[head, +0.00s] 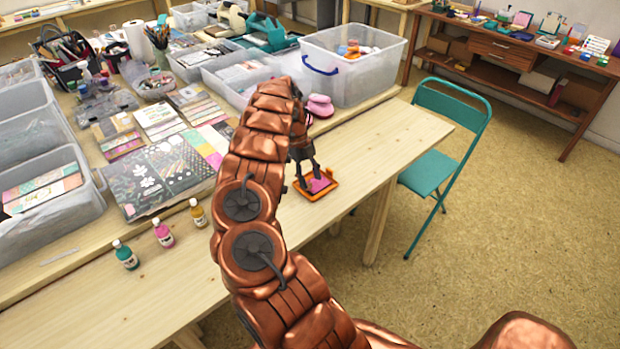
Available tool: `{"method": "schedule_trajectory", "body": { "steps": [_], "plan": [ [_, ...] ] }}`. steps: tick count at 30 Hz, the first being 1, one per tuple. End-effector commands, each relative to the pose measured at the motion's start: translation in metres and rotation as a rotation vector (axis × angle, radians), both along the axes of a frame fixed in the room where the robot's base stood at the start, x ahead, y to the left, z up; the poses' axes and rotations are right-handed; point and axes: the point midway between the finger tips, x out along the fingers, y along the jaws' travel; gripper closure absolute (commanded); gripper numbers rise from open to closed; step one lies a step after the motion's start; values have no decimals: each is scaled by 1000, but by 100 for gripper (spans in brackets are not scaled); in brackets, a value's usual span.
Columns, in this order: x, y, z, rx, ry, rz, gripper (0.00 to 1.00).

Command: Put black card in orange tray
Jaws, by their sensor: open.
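An orange tray (332,188) lies on the wooden table near its right edge, with a flat magenta piece (319,184) in it. My gripper (309,179) is directly above the tray, pointing down with its fingers apart. Its fingertips are close to the tray and the magenta piece; I cannot tell whether they touch. I cannot make out a separate black card; my arm hides part of the table. A dark floral sheet (158,182) lies left of my arm.
Three small bottles, green (125,256), pink (163,233) and yellow (198,213), stand left of my arm. A pink rounded object (320,106) and a clear bin (352,82) are behind the gripper. A teal chair (440,172) stands at the right. The table's right part is clear.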

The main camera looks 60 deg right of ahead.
Motion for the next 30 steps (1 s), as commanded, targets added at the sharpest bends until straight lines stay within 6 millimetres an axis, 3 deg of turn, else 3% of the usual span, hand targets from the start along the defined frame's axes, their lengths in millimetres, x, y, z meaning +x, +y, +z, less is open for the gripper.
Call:
{"method": "schedule_trajectory", "body": {
  "steps": [30],
  "plan": [
    [26, -8, 67, 0, 1, -2, 49]
  ]
}}
